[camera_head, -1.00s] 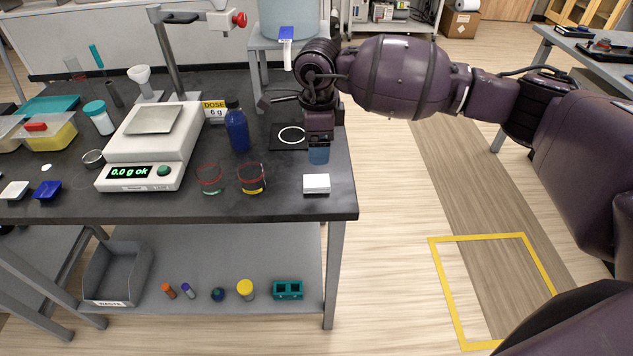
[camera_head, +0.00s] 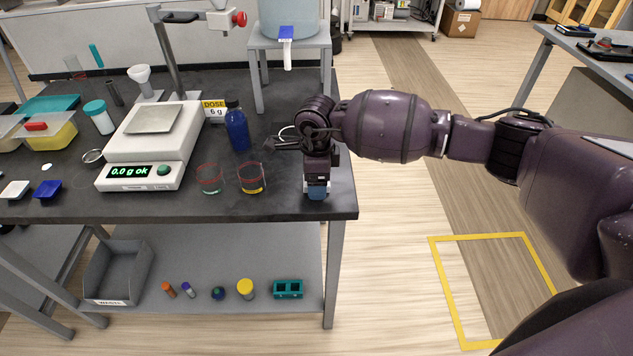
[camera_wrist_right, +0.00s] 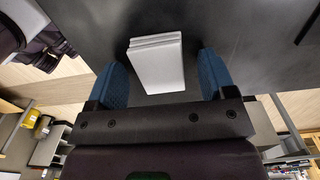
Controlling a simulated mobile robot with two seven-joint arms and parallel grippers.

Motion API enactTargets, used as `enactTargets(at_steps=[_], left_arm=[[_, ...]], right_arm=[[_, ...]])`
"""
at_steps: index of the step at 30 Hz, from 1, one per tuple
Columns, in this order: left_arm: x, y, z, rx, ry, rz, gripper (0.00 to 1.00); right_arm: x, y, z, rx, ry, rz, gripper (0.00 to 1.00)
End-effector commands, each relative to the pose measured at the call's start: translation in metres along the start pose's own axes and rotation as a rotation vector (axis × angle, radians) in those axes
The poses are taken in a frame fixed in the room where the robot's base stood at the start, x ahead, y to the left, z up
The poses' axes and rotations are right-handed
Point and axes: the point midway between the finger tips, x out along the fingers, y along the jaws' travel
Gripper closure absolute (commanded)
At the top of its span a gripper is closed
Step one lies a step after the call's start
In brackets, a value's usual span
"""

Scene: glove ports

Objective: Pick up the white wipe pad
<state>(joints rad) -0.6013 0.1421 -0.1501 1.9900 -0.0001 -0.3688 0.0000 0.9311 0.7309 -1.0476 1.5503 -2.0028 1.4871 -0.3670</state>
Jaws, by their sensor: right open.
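The white wipe pad (camera_wrist_right: 157,65) lies on the dark bench top, between the two blue fingertips in the right wrist view. My right gripper (camera_wrist_right: 163,80) is open around it, with a gap on each side; I cannot tell how far above the bench the fingertips are. In the head view my right gripper (camera_head: 317,190) points down at the bench's front right corner and hides nearly all of the pad. My left gripper is not in view.
Two small beakers (camera_head: 252,178) stand left of the gripper, with a blue bottle (camera_head: 237,130) behind them. A scale (camera_head: 150,150) stands further left. The bench's front edge (camera_head: 280,217) is close to the gripper. A lower shelf (camera_head: 220,255) holds small items.

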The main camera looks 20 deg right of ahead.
Motion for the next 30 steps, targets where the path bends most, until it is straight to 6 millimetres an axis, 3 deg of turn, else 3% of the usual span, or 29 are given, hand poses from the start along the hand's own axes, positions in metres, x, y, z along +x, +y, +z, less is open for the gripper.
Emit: enactTargets(at_steps=[6,17,25,30], left_arm=[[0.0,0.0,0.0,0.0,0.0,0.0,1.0],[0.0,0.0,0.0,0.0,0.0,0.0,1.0],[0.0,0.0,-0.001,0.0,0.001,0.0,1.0],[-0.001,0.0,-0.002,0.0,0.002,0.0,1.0]], right_arm=[[0.001,-0.001,0.0,0.0,-0.001,-0.002,0.23],[0.0,-0.001,0.0,0.0,-0.001,-0.002,0.76],[-0.002,-0.001,0.0,0.0,-0.001,-0.002,0.77],[-0.021,-0.002,0.0,-0.001,-0.003,-0.006,0.77]])
